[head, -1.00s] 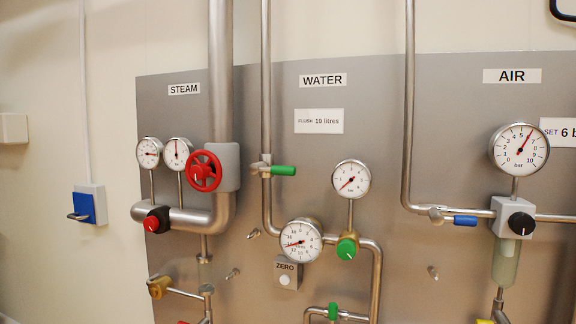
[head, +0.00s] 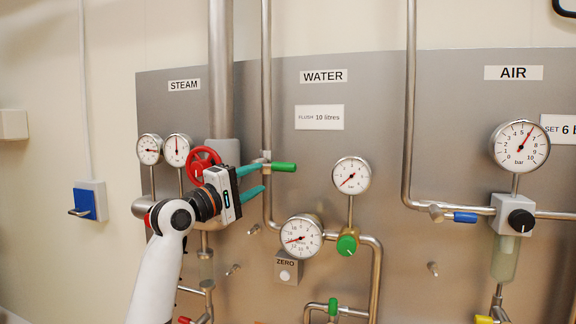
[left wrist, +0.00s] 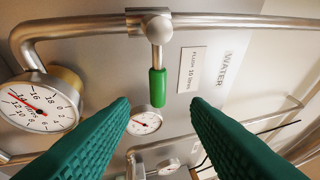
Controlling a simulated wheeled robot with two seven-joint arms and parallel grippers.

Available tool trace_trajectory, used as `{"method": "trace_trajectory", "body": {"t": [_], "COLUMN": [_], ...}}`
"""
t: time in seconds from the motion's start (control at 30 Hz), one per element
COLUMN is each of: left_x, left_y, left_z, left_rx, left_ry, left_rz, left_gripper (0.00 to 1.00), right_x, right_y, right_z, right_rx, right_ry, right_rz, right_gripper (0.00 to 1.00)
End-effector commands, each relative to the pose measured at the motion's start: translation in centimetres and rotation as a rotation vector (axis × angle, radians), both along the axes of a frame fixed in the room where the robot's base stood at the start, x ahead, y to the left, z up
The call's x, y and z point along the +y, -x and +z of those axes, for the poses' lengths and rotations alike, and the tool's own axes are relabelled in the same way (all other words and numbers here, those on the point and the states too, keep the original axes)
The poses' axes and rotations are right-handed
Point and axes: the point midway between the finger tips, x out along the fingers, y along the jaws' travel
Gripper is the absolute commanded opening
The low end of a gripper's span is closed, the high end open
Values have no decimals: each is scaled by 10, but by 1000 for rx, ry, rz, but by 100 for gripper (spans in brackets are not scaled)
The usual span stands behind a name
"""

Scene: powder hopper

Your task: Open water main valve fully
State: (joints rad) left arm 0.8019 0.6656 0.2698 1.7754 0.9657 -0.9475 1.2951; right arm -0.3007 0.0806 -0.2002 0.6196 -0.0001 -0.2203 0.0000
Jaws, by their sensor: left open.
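The water main valve has a green lever handle (head: 284,167) on the vertical pipe under the WATER label (head: 323,77). The lever points right, across the pipe. In the left wrist view the green handle (left wrist: 158,88) lies beyond and between the two fingers. My left gripper (head: 258,178) is open and empty, with its teal fingers just left of the handle and near the pipe. In the left wrist view the open fingers (left wrist: 158,112) spread on either side, apart from the handle. My right gripper is not in view.
The red steam handwheel (head: 203,163) is right behind my left wrist. A flow meter (head: 302,236), a pressure gauge (head: 351,175) and a green knob (head: 347,244) sit below and right.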

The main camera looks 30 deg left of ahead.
Motion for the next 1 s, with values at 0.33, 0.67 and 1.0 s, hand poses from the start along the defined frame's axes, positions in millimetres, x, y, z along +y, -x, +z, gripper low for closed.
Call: {"method": "trace_trajectory", "body": {"t": [0.33, 0.67, 1.0], "left_x": [-11, -19, -20], "left_y": [-56, -106, -114], "left_z": [16, 23, 23], "left_rx": [2, 3, 3], "left_ry": [3, 0, -4], "left_rz": [-4, -2, 0], "left_gripper": [43, 43, 43], "right_x": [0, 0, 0], "right_y": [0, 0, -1], "right_z": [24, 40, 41], "right_rx": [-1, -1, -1], "right_ry": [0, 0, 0], "right_rz": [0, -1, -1], "right_gripper": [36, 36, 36]}}
